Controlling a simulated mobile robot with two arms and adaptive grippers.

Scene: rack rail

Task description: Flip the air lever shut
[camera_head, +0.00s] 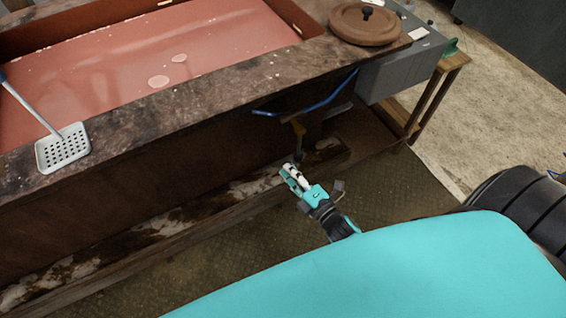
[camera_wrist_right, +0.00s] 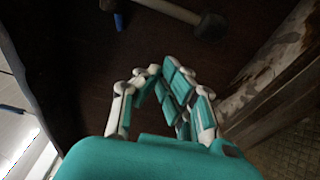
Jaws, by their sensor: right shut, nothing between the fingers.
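Under the tank's front edge, a bent blue bar (camera_head: 322,103) sticks out from the brown front wall. My left gripper is not in view.
A tank of reddish liquid (camera_head: 150,50) has a wide stone-like rim (camera_head: 215,85). A perforated skimmer (camera_head: 63,150) lies on its left part. A grey box (camera_head: 400,70) and wooden stand (camera_head: 440,85) are at the right. A worn ledge (camera_head: 180,215) runs below.

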